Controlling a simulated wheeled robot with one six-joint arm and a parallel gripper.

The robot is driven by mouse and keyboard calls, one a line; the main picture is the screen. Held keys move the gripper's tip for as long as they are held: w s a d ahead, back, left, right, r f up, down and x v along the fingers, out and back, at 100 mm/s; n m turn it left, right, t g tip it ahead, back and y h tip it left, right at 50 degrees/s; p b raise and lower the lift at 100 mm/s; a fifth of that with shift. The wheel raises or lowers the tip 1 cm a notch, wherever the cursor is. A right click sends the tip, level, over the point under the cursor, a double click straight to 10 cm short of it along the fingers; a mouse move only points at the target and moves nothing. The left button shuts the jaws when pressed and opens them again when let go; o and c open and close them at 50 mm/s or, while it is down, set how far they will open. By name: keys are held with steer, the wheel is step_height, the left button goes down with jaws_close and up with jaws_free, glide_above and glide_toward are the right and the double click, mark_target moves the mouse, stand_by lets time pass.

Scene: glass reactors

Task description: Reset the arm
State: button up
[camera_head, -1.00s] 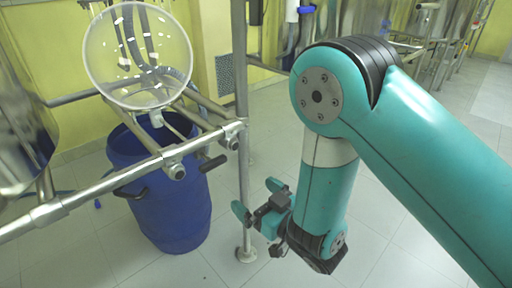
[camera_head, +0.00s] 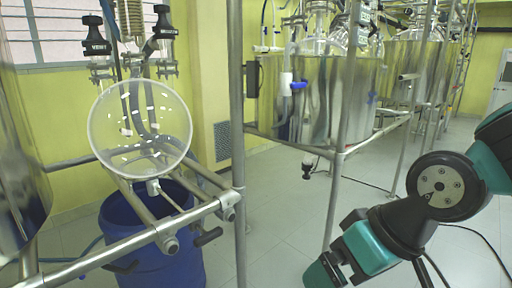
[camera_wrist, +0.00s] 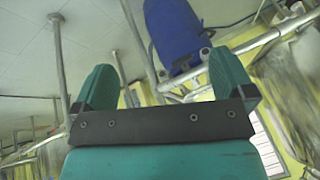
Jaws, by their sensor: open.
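My teal arm reaches in from the right edge of the head view, with its wrist low in the picture. My gripper (camera_head: 330,268) is at the bottom of the head view, right of the steel post, and is partly cut off by the lower edge. In the wrist view my gripper (camera_wrist: 163,78) shows two teal fingers standing wide apart, open, with nothing held between them. The wrist view is turned, so the floor shows at the upper left.
A blue barrel (camera_head: 152,240) stands under a round glass vessel (camera_head: 140,128) on a steel frame (camera_head: 118,247) at the left. A steel post (camera_head: 238,130) rises left of my gripper. Steel reactors (camera_head: 318,95) stand behind. Open floor (camera_head: 285,225) lies between.

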steer(key=s+d+r+n+g+p, duration=0.2)
steer(key=s+d+r, duration=0.15)
steer(key=s, duration=0.45)
step_height(320, 180, up, 20)
steer(key=p, duration=1.9)
steer(key=shift+w+a+r+h, duration=0.25)
steer(key=shift+w+a+h, duration=0.05)
steer(key=shift+w+h, duration=0.1)
